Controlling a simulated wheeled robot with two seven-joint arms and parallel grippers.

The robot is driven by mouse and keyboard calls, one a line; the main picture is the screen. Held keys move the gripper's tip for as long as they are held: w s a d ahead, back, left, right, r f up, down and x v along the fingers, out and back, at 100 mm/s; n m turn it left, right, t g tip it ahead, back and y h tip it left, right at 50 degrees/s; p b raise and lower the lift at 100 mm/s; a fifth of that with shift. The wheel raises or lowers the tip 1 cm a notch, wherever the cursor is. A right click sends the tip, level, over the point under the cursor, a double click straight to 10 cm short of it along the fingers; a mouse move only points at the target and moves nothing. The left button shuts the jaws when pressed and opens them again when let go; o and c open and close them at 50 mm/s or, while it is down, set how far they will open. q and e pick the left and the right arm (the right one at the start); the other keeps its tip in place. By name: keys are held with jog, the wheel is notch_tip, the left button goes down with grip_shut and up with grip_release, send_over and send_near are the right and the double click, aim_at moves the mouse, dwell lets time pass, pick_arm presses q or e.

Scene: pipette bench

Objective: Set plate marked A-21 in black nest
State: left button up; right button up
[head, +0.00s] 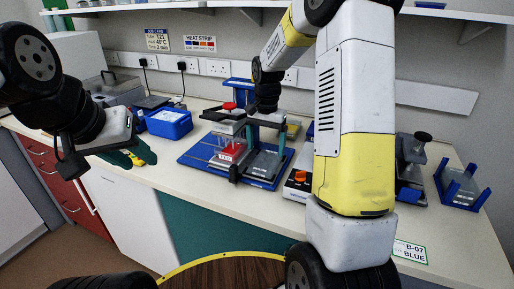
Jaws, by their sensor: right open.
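No label reading A-21 is legible, so I cannot tell which plate carries it. My right gripper (266,150) is open, pointing down over the right part of a blue deck (200,157), with its two fingers apart. A flat grey plate-like piece (264,165) lies below and between the fingers; I cannot tell whether it is a plate or a nest. Another clear, flat piece sits in a blue holder (479,196) at the far right.
A blue box (170,125) is behind left. My right arm hides part of the bench. A B-07 BLUE card (411,251) lies at the front right. The front bench strip is mostly clear.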

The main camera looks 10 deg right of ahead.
aim_at(265, 162)
notch_tip(265, 162, up, 7)
jog(key=s+r+n+t+y, duration=0.1)
jog(key=s+r+n+t, duration=0.25)
jog(key=s+r, duration=0.7)
jog(key=s+a+f+n+t+y, duration=0.1)
jog(key=s+n, duration=0.3)
jog(key=s, duration=0.9)
jog(key=shift+s+a+f+t, duration=0.2)
jog(key=shift+s+a+t, duration=0.2)
jog(key=shift+a+t, duration=0.35)
